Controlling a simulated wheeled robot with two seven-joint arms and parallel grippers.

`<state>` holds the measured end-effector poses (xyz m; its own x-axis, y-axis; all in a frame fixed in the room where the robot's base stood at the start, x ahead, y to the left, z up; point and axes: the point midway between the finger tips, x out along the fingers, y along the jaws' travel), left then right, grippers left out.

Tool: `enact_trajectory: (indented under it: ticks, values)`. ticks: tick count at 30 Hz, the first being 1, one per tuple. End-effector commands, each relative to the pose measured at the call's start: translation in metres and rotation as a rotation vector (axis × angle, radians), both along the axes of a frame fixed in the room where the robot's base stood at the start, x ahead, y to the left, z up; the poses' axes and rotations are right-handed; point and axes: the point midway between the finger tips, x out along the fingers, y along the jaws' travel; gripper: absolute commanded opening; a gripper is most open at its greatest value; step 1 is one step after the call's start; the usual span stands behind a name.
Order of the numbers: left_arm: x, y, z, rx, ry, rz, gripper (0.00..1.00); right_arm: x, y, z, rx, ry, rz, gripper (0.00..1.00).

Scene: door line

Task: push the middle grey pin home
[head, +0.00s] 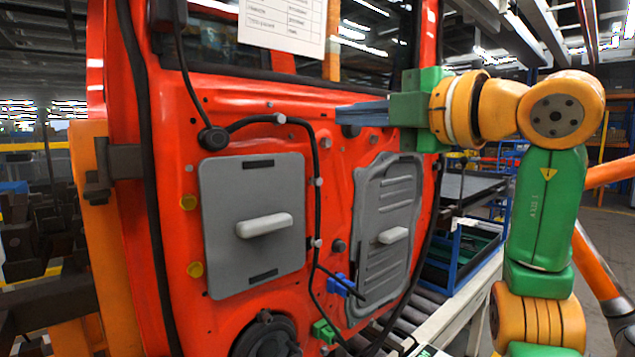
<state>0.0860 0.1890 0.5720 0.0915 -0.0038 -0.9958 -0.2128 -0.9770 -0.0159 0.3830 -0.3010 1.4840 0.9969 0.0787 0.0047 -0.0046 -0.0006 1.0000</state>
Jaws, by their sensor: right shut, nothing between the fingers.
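Several small light grey pins stand in the red door (335,215) along the black cable. One is at the top (279,118), one lies below and right of it (325,142), one is at mid-height (318,182), and a lower one (316,242) is beneath. I cannot tell for certain which counts as the middle one, nor how deep each sits. My right gripper (340,113) is shut and empty. Its blue-grey fingers point left across the upper door, above and right of the mid-height pin. My left gripper is not in view.
A grey panel with a pale handle (225,225) is on the door's left, and a ribbed grey panel (375,270) on its right. Yellow plugs (195,269), a blue connector (339,285) and a green connector (323,331) are around them. A paper sheet (285,25) hangs above.

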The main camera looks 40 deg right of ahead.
Motion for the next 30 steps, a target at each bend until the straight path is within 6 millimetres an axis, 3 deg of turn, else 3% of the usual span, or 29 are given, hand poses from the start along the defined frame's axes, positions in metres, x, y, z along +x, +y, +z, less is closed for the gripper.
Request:
enact_trajectory:
  ticks: [2,6,10,14,22,30]
  values:
    - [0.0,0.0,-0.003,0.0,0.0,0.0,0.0,0.004,-0.003,-0.007,0.003,0.004,0.002,0.0]
    - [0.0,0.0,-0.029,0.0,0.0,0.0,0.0,0.036,-0.04,-0.075,0.018,0.025,0.017,0.0]
    - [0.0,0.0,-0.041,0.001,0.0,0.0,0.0,0.05,-0.07,-0.116,0.008,0.011,0.004,0.0]
    - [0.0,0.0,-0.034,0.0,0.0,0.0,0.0,0.064,-0.077,-0.12,0.001,0.001,0.0,0.0]
    - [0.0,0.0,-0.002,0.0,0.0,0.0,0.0,0.122,-0.071,-0.114,0.002,0.002,0.002,0.0]
    - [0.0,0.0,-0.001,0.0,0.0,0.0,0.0,0.133,-0.071,-0.12,-0.001,0.0,-0.001,0.0]
